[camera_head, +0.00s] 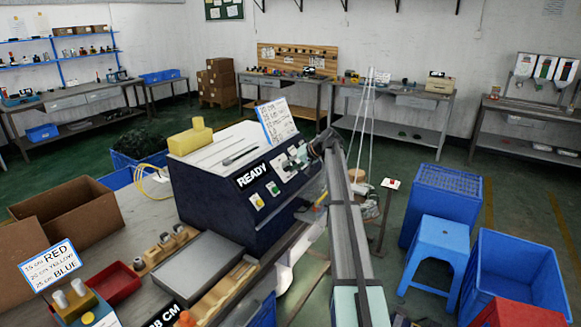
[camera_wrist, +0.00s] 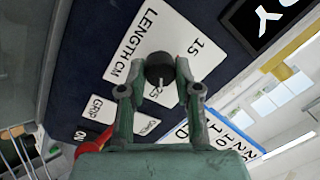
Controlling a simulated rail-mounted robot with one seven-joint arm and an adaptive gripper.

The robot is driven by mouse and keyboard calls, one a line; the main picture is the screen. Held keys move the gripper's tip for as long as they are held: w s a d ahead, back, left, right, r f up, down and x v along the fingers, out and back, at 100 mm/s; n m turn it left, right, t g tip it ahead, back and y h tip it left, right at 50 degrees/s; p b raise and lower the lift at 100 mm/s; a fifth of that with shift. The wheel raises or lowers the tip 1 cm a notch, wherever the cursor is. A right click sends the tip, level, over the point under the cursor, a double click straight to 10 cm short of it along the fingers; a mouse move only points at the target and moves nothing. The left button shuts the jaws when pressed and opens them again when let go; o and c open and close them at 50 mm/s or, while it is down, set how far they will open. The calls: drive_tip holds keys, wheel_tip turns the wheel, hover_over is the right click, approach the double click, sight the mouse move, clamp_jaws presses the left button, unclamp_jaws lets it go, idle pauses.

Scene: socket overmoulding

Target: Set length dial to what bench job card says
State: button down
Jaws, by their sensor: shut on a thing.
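The length dial (camera_wrist: 159,68) is a dark round knob on a white plate (camera_wrist: 190,38) marked LENGTH CM, 15 and 25. A light pointer line shows on the knob, but its exact setting is unclear. My gripper (camera_wrist: 160,78) is shut on the dial, one finger on each side. In the head view the dark blue machine (camera_head: 215,205) shows READY, and my arm partly covers its panel. A card (camera_head: 51,266) at the lower left reads 15 cm RED, 20 cm YELLOW, 25 cm BLUE. A card (camera_head: 277,122) on the machine top has lines too small to read.
A yellow block (camera_head: 190,138) sits on the machine. Cardboard boxes (camera_head: 72,212) and a red tray (camera_head: 115,284) stand at left. Blue crates (camera_head: 515,272) and a blue stool (camera_head: 436,240) stand on the floor at right. Below the dial is a GRIP label (camera_wrist: 97,107).

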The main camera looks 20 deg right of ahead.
drive_tip(key=shift+m, duration=0.6)
drive_tip(key=c, duration=0.8)
unclamp_jaws()
drive_tip(key=v, duration=1.2)
drive_tip(key=shift+d+f, duration=0.1)
drive_tip(key=shift+d, duration=0.05)
